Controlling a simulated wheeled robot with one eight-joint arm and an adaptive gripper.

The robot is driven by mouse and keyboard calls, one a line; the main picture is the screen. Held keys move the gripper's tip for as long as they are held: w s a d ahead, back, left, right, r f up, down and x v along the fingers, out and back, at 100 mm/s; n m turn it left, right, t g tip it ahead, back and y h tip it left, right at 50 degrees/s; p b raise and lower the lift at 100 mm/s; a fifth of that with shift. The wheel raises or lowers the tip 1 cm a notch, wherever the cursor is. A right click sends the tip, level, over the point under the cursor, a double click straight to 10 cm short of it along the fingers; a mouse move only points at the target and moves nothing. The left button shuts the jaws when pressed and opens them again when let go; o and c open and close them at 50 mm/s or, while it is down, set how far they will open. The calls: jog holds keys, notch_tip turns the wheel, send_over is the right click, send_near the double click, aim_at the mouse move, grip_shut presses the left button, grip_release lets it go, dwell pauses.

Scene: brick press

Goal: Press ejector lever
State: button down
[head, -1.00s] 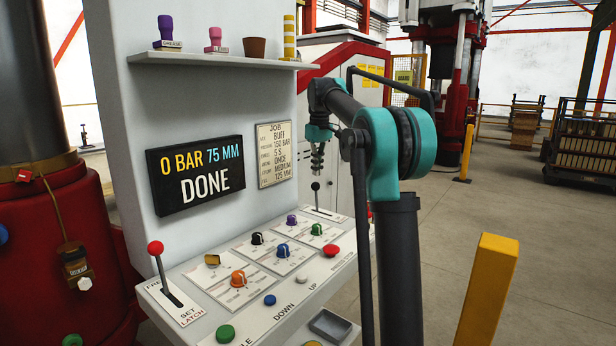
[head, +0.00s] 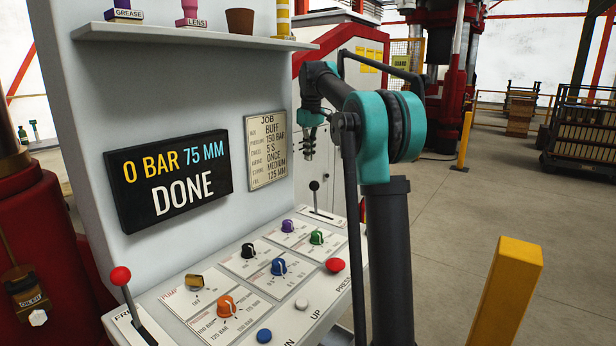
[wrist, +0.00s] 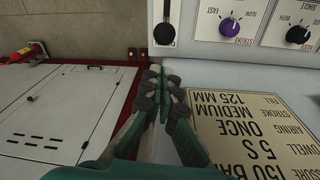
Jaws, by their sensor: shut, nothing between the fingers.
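A lever with a black knob (head: 314,186) stands at the far right end of the control panel, its handle upright. Its label is not readable. The knob also shows at the top of the wrist view (wrist: 165,33). My gripper (head: 309,156) is above the knob and apart from it. In the wrist view my gripper's fingers (wrist: 169,88) are closed together with nothing between them, beside the job plate (wrist: 255,120). A second lever with a red knob (head: 121,276), marked SET and LATCH in the earlier picture, leans at the left end of the panel.
The panel (head: 178,282) carries several coloured dials and buttons. The display (head: 168,180) reads 0 BAR 75 MM DONE. A shelf (head: 190,38) with small items juts out above. A yellow post (head: 502,295) stands at right; the floor beyond is open.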

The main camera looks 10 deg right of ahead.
send_over(316, 197)
jog(key=w+a, duration=0.2)
jog(key=w, duration=0.1)
notch_tip(316, 197, down, 10)
jog(key=shift+w+a, duration=0.15)
jog(key=shift+w, duration=0.05)
